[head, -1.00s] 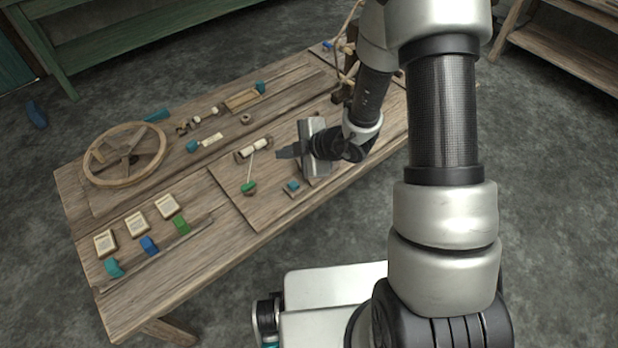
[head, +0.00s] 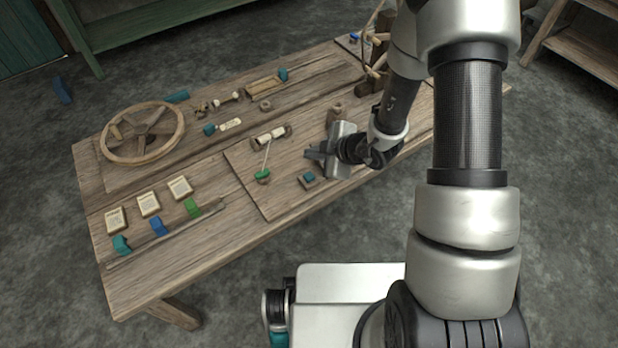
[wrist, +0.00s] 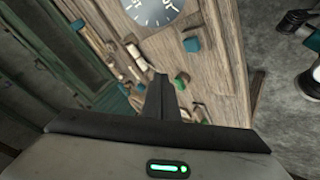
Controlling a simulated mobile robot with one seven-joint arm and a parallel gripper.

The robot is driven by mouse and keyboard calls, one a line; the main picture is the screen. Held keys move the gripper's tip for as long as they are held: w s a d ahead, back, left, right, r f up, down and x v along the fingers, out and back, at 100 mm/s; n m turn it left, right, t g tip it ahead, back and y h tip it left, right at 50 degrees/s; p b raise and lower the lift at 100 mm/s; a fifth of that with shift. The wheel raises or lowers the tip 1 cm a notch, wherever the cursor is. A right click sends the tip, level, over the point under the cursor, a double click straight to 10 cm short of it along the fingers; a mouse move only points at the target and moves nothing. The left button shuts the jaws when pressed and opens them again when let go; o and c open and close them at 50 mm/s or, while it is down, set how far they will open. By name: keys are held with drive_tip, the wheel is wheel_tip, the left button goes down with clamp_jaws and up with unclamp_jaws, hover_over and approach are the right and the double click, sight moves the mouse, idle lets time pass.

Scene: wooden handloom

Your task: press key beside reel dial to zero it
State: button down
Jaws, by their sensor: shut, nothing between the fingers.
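The dial cannot be made out in the head view.
A cream roller with a green-ended lever (head: 263,174) lies left of my gripper. A wooden wheel (head: 143,132), cards (head: 149,204) and coloured levers (head: 158,226) stand farther left. A wooden frame (head: 378,60) rises at the back right.

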sight(312, 178)
wheel_tip(312, 178, down, 7)
drive_tip(key=b, duration=0.4)
drive_tip(key=shift+r+b, duration=0.2)
drive_tip(key=shift+b, duration=0.1)
drive_tip(key=shift+f, duration=0.1)
idle(1.5)
drive_tip(key=shift+f, duration=0.35)
drive_tip(key=shift+f+b, duration=0.6)
idle(0.6)
drive_tip(key=shift+r, duration=0.15)
drive_tip(key=shift+r+p, duration=0.9)
drive_tip(key=shift+p, duration=0.1)
drive_tip(key=shift+r, duration=0.1)
wheel_tip(312, 178, up, 5)
drive_tip(key=p, duration=0.4)
drive_tip(key=shift+p, duration=0.4)
